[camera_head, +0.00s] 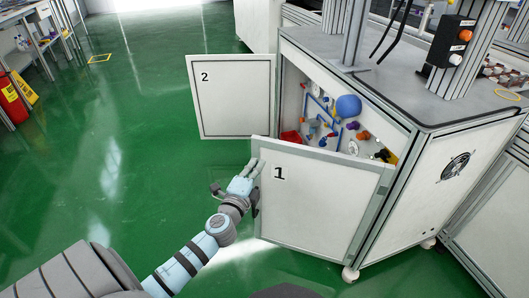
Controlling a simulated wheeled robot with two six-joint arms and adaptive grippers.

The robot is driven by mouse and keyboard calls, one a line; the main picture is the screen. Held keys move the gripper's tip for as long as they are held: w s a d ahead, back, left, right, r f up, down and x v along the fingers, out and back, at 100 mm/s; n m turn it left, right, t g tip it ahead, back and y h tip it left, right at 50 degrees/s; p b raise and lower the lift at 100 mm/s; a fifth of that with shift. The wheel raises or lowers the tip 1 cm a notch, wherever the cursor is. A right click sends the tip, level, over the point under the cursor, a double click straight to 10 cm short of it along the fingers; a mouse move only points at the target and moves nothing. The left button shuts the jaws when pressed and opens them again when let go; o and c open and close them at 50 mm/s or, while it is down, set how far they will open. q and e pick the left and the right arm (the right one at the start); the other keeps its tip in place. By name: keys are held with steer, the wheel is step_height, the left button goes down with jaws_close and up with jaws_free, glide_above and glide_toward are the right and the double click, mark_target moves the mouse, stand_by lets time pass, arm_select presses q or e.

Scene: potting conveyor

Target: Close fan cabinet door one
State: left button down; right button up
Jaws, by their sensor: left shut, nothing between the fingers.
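Fan cabinet door one (318,205) is a white panel in a grey frame, marked "1". It stands open, swung out from the cabinet (425,190), with its hinge side at the right. A fan grille (455,167) shows on the cabinet's side panel. My left gripper (256,167) is shut and empty at the free left edge of door one, near the "1". I cannot tell whether it touches the panel. My right gripper is not in view.
Door two (233,97), marked "2", also stands open to the left. Blue, orange and red parts (347,107) show inside the cabinet. The green floor (110,150) at left is clear.

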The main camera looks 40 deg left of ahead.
mark_target(267, 146)
arm_select(q)
steer(key=x, duration=0.6)
steer(key=shift+w+b, duration=0.1)
steer(key=shift+b, duration=0.25)
steer(key=shift+w+a, duration=0.15)
steer(key=shift+w, duration=0.3)
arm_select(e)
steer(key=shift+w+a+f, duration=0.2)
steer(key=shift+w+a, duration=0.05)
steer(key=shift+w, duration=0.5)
